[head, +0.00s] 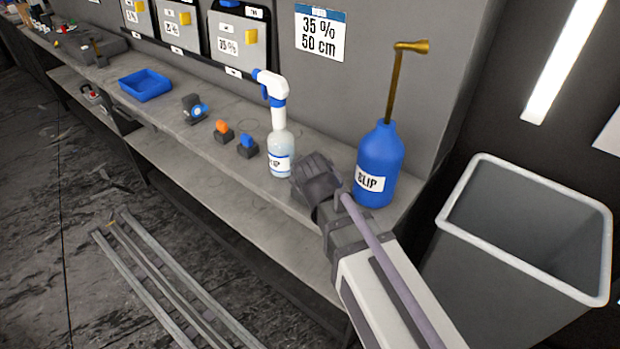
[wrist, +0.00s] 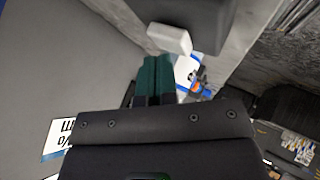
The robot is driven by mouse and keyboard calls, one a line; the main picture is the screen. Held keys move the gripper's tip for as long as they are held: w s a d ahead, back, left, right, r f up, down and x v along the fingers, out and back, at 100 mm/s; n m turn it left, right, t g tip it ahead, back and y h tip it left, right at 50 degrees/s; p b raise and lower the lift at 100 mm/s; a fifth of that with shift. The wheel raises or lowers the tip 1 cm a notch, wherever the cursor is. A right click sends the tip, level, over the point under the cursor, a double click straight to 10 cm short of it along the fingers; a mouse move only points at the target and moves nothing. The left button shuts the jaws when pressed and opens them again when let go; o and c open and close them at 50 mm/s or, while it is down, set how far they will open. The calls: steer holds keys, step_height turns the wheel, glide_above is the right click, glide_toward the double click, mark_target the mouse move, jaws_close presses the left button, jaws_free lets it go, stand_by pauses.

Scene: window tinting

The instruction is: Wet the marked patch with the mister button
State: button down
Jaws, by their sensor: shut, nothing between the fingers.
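My gripper (head: 314,172) hangs over the bench edge, just right of a clear spray bottle (head: 281,150) with a white and blue head, and left of a blue bottle (head: 380,165) with a bent brass tube. Both bottles stand upright with "SLIP" labels. In the wrist view, the dark green fingers (wrist: 156,78) are together with nothing between them. A white part (wrist: 170,38) is just beyond them. I cannot tell which part is the mister button. No marked patch can be made out.
On the bench (head: 205,160) left of the spray bottle are small orange (head: 222,127) and blue (head: 246,141) knobs on dark blocks, a dark holder (head: 192,107), and a blue tray (head: 145,85). A grey bin (head: 520,240) stands at right. Rails (head: 165,270) run along the floor.

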step_height(320, 180, up, 6)
steer(key=p, duration=0.6)
steer(key=shift+r, duration=0.15)
stand_by(2.1)
